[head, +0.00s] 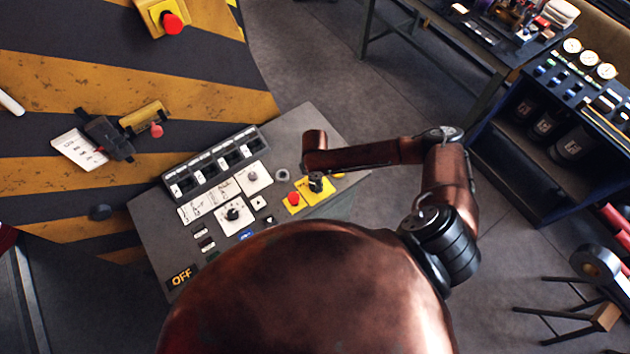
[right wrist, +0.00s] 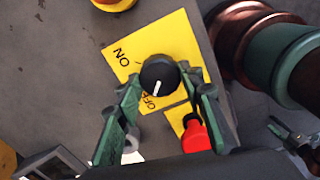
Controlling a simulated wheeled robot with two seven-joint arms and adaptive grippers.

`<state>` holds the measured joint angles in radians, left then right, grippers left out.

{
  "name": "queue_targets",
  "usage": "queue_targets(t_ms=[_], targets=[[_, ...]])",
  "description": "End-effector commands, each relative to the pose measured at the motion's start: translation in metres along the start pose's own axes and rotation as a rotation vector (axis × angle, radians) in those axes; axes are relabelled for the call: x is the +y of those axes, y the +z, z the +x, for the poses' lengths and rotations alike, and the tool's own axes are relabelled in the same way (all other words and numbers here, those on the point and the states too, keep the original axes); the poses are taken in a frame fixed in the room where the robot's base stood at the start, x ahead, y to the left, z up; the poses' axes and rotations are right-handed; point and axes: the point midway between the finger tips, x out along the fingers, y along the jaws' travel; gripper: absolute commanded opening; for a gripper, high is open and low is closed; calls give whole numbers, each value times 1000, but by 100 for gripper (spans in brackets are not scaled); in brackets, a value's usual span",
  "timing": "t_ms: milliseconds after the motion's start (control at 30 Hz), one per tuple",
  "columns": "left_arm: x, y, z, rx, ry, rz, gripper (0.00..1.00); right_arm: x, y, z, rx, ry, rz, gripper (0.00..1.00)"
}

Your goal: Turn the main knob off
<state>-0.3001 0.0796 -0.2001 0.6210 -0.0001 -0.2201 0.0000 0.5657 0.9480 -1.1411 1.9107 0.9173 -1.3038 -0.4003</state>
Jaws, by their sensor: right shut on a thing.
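The main knob (right wrist: 158,74) is a round black dial with a white pointer line, on a yellow plate marked ON and OFF in the right wrist view. The pointer is directed toward the lower part of the picture, near the OFF lettering. My right gripper (right wrist: 165,82) is shut on the knob, with one finger on each side. In the head view my right gripper (head: 316,180) is over the yellow plate (head: 319,194) at the console's right side, where it largely hides the knob. My left gripper is not in view.
A red button (right wrist: 195,136) sits close beside the right finger; it also shows in the head view (head: 293,198). The grey console (head: 160,225) carries a white dial panel (head: 233,215) and a row of switches. A dark shelf unit (head: 560,130) stands at right.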

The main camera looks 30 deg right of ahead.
Motion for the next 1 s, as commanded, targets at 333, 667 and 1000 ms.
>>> queue_targets(t_ms=[333,667,1000], targets=[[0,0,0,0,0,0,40,0,-1,0,1,1,-4,38],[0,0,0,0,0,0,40,0,0,0,0,0,-2,53],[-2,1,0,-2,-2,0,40,1,0,-17,0,2,-3,53]])
